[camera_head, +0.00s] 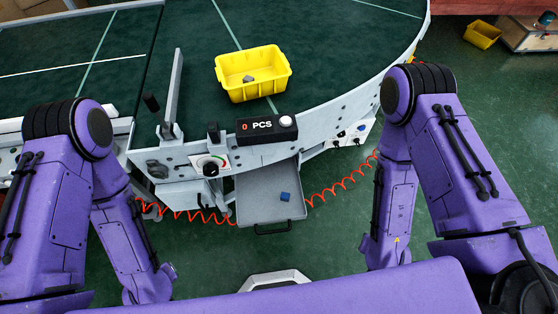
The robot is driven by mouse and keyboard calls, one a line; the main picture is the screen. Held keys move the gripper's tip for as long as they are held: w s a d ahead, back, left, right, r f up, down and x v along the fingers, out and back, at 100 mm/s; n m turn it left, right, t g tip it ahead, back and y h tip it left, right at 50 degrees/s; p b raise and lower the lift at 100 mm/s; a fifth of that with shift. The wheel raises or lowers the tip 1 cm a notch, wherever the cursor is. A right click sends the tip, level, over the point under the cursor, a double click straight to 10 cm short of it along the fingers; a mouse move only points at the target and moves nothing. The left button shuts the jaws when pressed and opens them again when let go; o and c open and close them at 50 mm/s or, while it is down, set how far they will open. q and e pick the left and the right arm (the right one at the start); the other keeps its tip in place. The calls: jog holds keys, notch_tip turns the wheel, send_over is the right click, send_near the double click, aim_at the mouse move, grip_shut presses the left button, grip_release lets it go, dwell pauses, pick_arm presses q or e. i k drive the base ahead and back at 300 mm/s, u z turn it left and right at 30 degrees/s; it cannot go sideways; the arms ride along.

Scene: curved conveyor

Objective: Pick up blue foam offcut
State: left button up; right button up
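A small blue block, which looks like the blue foam offcut (285,197), lies in the right half of an open grey drawer (257,212) below the front of the conveyor. My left arm hangs down at the left and my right arm hangs down at the right. Neither gripper's fingers show; the lower ends of both arms are cut off or hidden behind my purple body. Both arms are well apart from the drawer and the blue block.
A yellow bin (252,82) with a small grey piece (248,78) in it stands on the green conveyor (330,50). A PCS counter (266,128) sits at the conveyor's edge. A red coiled cable (335,187) hangs behind the drawer.

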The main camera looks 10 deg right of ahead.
aim_at(285, 196)
jog(key=z, duration=0.4)
jog(key=k, duration=1.1)
jog(key=z, duration=1.45)
jog(key=i, duration=0.85)
jog(key=u, duration=0.7)
jog(key=i, duration=0.65)
jog(key=u, duration=0.7)
